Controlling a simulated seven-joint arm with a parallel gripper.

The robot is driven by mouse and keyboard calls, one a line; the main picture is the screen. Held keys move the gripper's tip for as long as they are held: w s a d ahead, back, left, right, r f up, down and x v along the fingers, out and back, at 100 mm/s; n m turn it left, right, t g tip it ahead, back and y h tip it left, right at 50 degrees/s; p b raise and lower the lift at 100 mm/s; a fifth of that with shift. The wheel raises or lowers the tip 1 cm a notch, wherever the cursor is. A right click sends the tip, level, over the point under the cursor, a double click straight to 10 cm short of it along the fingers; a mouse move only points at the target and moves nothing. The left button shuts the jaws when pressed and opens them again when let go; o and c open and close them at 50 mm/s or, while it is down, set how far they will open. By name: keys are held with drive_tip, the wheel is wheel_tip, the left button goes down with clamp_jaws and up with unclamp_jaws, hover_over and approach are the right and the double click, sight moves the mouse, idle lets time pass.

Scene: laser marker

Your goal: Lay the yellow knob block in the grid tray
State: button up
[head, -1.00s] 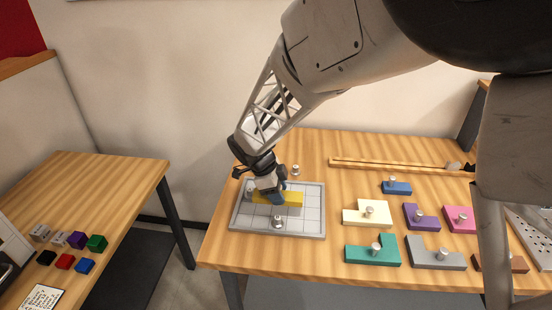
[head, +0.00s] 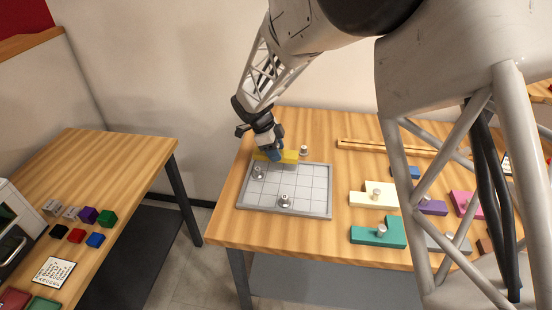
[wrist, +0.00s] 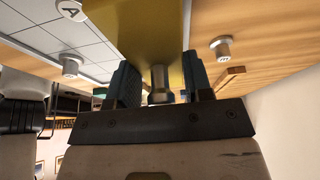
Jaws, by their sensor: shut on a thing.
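The yellow knob block (head: 289,157) is a flat yellow bar. In the head view it overlaps the back rim of the grid tray. My gripper (head: 273,155) is shut on its metal knob, which shows between the two fingers in the wrist view (wrist: 160,86). There the yellow block (wrist: 148,28) hides part of the tray and table. The grey grid tray (head: 272,213) lies on the table with most of its cells bare. The exact gap between block and tray is hard to tell.
Metal knobs stand at the tray's left (head: 258,173) and front (head: 285,201); another (head: 304,150) is on the table behind it. Cream (head: 362,198), teal (head: 392,233) and other knob blocks lie to the right. A wooden rail (head: 365,146) runs along the back.

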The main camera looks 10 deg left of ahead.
sight(276, 167)
drive_tip(key=shift+f, duration=0.1)
drive_tip(key=shift+f, duration=1.65)
drive_tip(key=shift+f, duration=0.3)
drive_tip(key=o, duration=0.9)
drive_tip(key=shift+f, duration=0.15)
drive_tip(key=shift+o, duration=0.3)
drive_tip(key=shift+r, duration=0.5)
drive_tip(key=v, duration=1.2)
